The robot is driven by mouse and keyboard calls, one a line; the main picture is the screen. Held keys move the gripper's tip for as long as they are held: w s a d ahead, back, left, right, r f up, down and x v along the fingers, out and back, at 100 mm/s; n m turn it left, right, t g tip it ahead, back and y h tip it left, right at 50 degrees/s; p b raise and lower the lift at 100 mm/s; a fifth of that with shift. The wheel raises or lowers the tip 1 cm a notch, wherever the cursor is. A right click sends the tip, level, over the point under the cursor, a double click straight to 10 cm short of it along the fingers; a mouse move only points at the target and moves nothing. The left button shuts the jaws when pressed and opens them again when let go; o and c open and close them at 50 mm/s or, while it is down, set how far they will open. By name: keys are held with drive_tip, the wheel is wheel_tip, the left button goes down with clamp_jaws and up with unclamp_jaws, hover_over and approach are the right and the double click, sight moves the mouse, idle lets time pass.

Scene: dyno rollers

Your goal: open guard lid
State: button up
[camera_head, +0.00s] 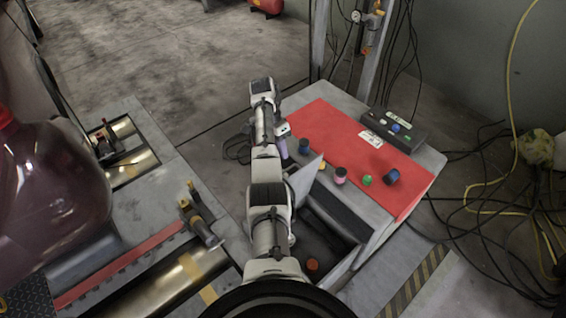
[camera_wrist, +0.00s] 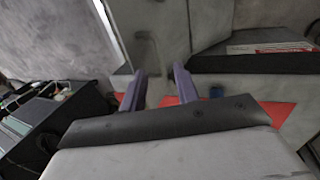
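A light grey panel, which looks like the guard lid (camera_head: 304,181), stands tilted up at the left edge of the red-topped cabinet (camera_head: 335,125), beside a dark open compartment (camera_head: 318,232). My arm hides part of it in the head view. My gripper (camera_head: 283,147) hangs just above and behind the panel, over the cabinet's left edge. In the wrist view the two purple fingers (camera_wrist: 160,88) are spread apart with nothing clearly held between them. A grey surface (camera_wrist: 160,38) lies beyond the fingertips; I cannot tell whether it is the lid or whether they touch it.
Several coloured buttons, including a pink one (camera_head: 340,175) and a green one (camera_head: 367,180), stand on the cabinet top. A black control box (camera_head: 393,128) sits at its back right. Rollers (camera_head: 180,275) lie left of my arm. Cables (camera_head: 500,230) cover the floor at right.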

drive_tip(key=p+v, duration=0.2)
drive_tip(key=v, duration=0.3)
drive_tip(key=shift+w+a+r, duration=0.1)
drive_tip(key=shift+a+r, duration=0.05)
drive_tip(key=shift+r, duration=0.2)
